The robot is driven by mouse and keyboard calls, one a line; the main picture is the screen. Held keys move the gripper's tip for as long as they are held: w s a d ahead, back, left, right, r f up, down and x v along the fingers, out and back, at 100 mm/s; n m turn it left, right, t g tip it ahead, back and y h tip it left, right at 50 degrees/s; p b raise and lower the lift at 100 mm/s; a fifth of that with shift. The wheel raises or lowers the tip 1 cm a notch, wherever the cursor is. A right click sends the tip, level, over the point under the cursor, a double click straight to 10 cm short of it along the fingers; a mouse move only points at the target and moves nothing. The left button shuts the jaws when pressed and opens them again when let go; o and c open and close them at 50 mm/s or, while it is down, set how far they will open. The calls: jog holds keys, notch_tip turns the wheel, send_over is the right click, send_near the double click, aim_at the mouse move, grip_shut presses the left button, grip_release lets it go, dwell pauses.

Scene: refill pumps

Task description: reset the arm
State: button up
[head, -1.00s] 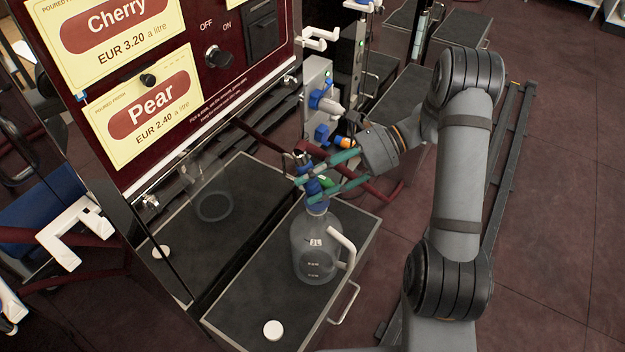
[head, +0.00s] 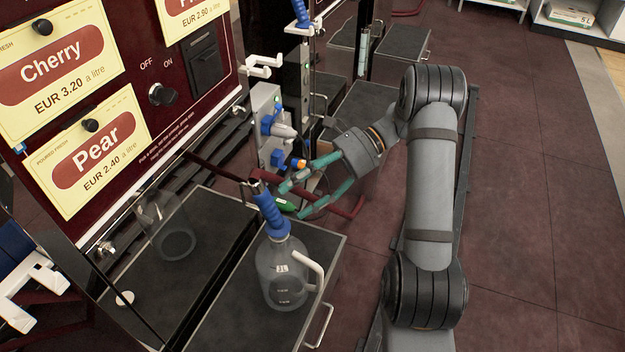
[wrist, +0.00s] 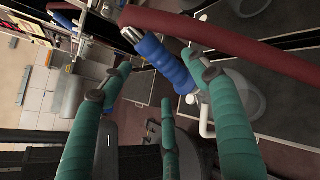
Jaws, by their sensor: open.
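My gripper (head: 290,200), with teal fingers, is open and empty. It is behind and to the right of a blue-gripped nozzle (head: 270,214), apart from it as far as I can tell. The nozzle stands tilted in the mouth of a clear jug (head: 281,272) with a white handle. The jug is upright on a dark tray (head: 225,322). In the wrist view the blue nozzle (wrist: 168,64) shows beyond my open fingers (wrist: 158,72), with a dark red hose crossing above it.
The pump panel (head: 140,75) with Cherry and Pear signs stands at the left. A grey holder (head: 266,128) with another blue nozzle is behind my gripper. A dark red hose (head: 350,212) loops near my fingers. The floor at the right is clear.

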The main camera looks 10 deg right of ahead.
aim_at(272, 203)
jog(key=v, duration=0.5)
jog(key=shift+d+r, duration=0.1)
jog(key=shift+d, duration=0.1)
jog(key=x, duration=1.1)
jog(key=shift+a+r+p, duration=0.2)
jog(key=shift+a+p, duration=0.2)
jog(key=shift+a, duration=0.1)
jog(key=shift+r, duration=0.45)
jog(key=shift+f, duration=0.1)
